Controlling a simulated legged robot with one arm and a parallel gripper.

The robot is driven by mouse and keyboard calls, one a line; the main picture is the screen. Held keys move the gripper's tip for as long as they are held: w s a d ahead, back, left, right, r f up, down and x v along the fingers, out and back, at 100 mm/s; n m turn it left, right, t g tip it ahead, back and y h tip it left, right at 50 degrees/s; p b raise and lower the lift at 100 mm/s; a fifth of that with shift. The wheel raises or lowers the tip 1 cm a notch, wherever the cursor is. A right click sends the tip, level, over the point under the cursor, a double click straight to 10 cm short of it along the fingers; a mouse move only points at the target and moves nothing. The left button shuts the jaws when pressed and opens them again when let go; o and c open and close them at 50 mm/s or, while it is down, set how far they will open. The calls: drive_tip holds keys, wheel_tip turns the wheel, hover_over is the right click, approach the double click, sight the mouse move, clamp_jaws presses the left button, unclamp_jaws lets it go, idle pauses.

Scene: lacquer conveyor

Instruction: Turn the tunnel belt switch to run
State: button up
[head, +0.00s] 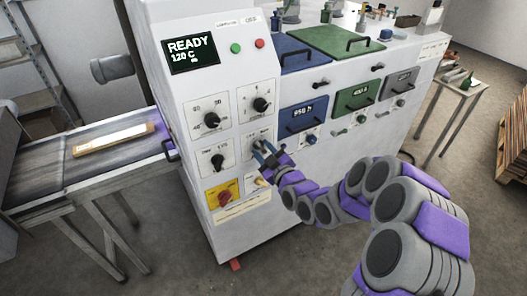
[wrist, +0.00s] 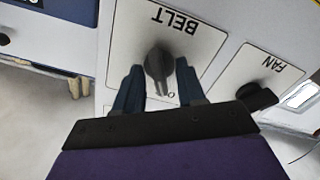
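The belt switch (wrist: 160,66) is a dark rotary knob on a white plate marked BELT, upside down in the wrist view. Its handle stands nearly vertical there. My gripper (wrist: 158,77) is open, with one blue finger on each side of the knob. A small gap shows between the knob and the fingers, and I cannot tell whether either touches. In the head view my gripper (head: 264,153) is at the right-hand plate of the middle row and largely covers the knob. The switch's position marks are mostly hidden by the fingers.
The fan knob (wrist: 257,96) is beside the belt plate. A red knob on a yellow plate (head: 224,198) sits lower on the panel. A display (head: 191,53) reads READY 120 C. A conveyor (head: 70,175) carrying a light board (head: 115,138) runs in from the left.

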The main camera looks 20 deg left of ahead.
drive_tip(key=shift+c, duration=0.3)
clamp_jaws()
